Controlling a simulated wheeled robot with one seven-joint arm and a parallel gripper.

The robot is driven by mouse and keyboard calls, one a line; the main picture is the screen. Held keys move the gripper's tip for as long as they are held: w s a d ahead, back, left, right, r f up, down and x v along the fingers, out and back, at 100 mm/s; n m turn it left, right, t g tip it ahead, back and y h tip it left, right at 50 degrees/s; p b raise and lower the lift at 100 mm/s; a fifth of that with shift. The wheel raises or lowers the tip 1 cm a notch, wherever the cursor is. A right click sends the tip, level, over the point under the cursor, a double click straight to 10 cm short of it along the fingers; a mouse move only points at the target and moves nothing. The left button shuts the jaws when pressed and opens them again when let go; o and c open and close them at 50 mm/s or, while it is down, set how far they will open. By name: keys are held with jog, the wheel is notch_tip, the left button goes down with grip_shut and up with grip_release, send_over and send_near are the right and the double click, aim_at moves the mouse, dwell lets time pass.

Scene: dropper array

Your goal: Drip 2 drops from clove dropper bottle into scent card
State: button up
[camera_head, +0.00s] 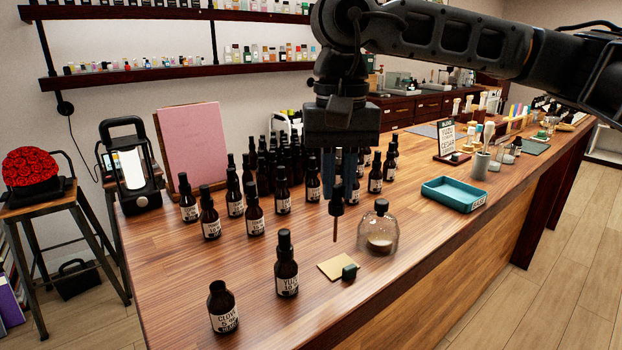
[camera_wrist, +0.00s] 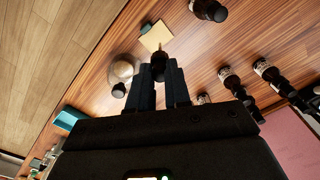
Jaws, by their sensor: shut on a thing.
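My gripper (camera_head: 340,182) is shut on a black-capped dropper (camera_head: 336,208) and holds it upright above the counter, its pipette pointing down. In the wrist view, the dropper (camera_wrist: 158,62) shows between the fingers. The open clove bottle (camera_head: 223,310), brown with a white label, stands uncapped at the front left of the counter. The scent card (camera_head: 338,265), a flat tan square, lies on the counter; it also shows in the wrist view (camera_wrist: 157,36). The dropper tip is above the counter near the card's far side; its exact position over the card is unclear.
A small dark green block (camera_head: 350,272) lies at the card's right corner. A capped yuzu bottle (camera_head: 287,268) stands left of the card, a glass jar (camera_head: 379,232) right of it. Several brown bottles crowd behind. A teal tray (camera_head: 453,193) is farther right.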

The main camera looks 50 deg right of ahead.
aim_at(342, 200)
jog(key=shift+s+d+f+n, duration=0.15)
jog(key=shift+d+n, duration=0.25)
jog(key=shift+d, duration=0.15)
jog(key=shift+f+b, duration=0.15)
jog(key=shift+b, duration=0.45)
notch_tip(342, 200, down, 4)
jog(key=b, duration=0.4)
jog(key=shift+r, duration=0.25)
jog(key=shift+f+b, duration=0.1)
jog(key=shift+b, duration=0.8)
jog(key=shift+o, duration=0.2)
grip_shut()
jog(key=shift+c, duration=0.2)
grip_release()
